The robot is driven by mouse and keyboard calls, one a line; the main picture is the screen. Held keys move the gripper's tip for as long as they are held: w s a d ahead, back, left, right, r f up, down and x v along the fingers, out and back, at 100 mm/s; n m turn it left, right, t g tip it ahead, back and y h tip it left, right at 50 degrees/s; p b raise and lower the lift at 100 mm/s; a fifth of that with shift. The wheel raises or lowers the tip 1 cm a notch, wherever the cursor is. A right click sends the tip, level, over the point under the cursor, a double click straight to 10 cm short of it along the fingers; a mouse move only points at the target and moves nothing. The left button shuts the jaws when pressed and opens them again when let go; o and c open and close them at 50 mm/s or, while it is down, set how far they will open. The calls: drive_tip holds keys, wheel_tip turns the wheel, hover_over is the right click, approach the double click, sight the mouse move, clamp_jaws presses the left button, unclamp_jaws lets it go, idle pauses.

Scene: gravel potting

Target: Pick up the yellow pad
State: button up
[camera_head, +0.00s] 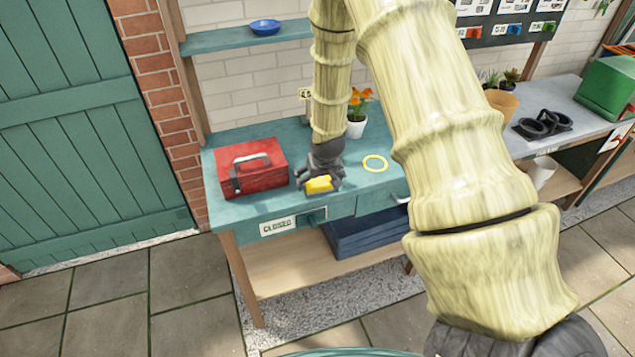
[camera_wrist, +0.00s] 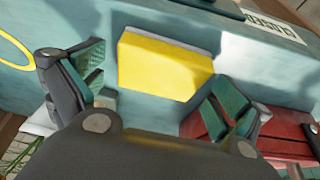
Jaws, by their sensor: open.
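The yellow pad (camera_head: 319,185) lies on the teal workbench (camera_head: 241,206) near its front edge, right of the red toolbox. In the wrist view the yellow pad (camera_wrist: 163,64) shows as a yellow block with a pale grey edge along its far side. My gripper (camera_head: 320,180) is over the pad, pointing down. In the wrist view my gripper (camera_wrist: 156,95) is open, with one green-lined finger to each side of the pad. Both fingers appear apart from it, and nothing is held. The height of the fingertips above the bench is hard to tell.
A red toolbox (camera_head: 252,168) with a grey handle stands close on the left. A yellow ring (camera_head: 375,163) lies flat to the right. A white pot (camera_head: 356,125) with orange flowers stands behind. A blue bowl (camera_head: 265,27) sits on the shelf above.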

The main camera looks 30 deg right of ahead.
sight(320, 181)
drive_tip(key=c, duration=1)
drive_tip(key=shift+r, duration=0.1)
drive_tip(key=shift+r+b, duration=0.65)
drive_tip(key=shift+r, duration=0.2)
drive_tip(key=shift+b+v, duration=0.55)
drive_tip(key=shift+v, duration=0.25)
drive_tip(key=s+d+r+b, duration=0.1)
drive_tip(key=s+d+b, duration=0.1)
drive_tip(key=s, duration=0.5)
drive_tip(key=s+d+b, duration=0.1)
drive_tip(key=s+b, duration=0.1)
drive_tip(key=s, duration=0.6)
drive_tip(key=shift+d+r, duration=0.35)
drive_tip(key=shift+d, duration=0.05)
